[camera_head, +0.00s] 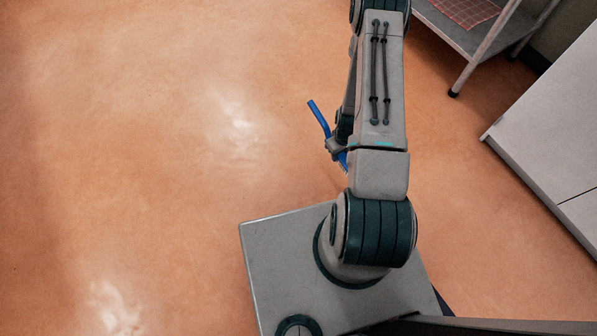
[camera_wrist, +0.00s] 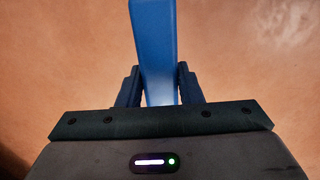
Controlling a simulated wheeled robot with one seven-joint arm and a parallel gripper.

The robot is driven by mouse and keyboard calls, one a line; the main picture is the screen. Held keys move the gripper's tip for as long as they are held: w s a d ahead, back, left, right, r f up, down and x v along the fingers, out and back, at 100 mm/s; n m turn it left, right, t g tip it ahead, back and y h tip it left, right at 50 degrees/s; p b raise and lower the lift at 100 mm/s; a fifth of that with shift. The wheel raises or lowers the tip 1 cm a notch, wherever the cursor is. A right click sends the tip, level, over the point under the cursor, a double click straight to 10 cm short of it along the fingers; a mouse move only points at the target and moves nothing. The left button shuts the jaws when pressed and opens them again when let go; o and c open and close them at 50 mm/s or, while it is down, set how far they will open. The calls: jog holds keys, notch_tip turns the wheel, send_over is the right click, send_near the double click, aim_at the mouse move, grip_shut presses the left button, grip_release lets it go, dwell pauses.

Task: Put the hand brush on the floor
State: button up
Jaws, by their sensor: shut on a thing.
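The hand brush (camera_head: 319,118) is blue, with its handle sticking out to the upper left of my arm in the head view. My gripper (camera_head: 338,147) is mostly hidden behind my arm there. In the wrist view the blue brush (camera_wrist: 153,45) stands between the two dark fingers of my gripper (camera_wrist: 160,88), which are shut on it. The orange-brown floor (camera_head: 130,130) shows below and around the brush. I cannot tell how high the brush is above the floor. Most of the brush's far end is hidden by my arm.
A grey shelf unit on legs (camera_head: 466,40) with a red checked cloth (camera_head: 465,10) stands at the top right. A pale cabinet (camera_head: 555,125) is at the right edge. The floor on the left is wide and clear.

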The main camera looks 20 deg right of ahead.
jog(key=f+b, duration=0.1)
jog(key=f, duration=0.1)
jog(key=s+f, duration=0.1)
jog(key=f, duration=0.2)
jog(key=shift+s+d+b, duration=0.15)
jog(key=shift+b, duration=0.25)
jog(key=w+a+f+b, duration=0.1)
jog(key=a+f, duration=0.1)
jog(key=a, duration=0.1)
jog(key=w+a+f+b, duration=0.1)
jog(key=a+f+b, duration=0.1)
jog(key=a, duration=0.2)
jog(key=w+a+f+b, duration=0.1)
jog(key=a+f+b, duration=0.1)
jog(key=a+f, duration=0.1)
jog(key=shift+w+a, duration=0.4)
jog(key=shift+a, duration=0.05)
notch_tip(320, 180, down, 4)
jog(key=b, duration=0.2)
jog(key=shift+b, duration=0.3)
jog(key=shift+r, duration=0.1)
jog(key=o, duration=1.2)
jog(key=shift+c, duration=0.2)
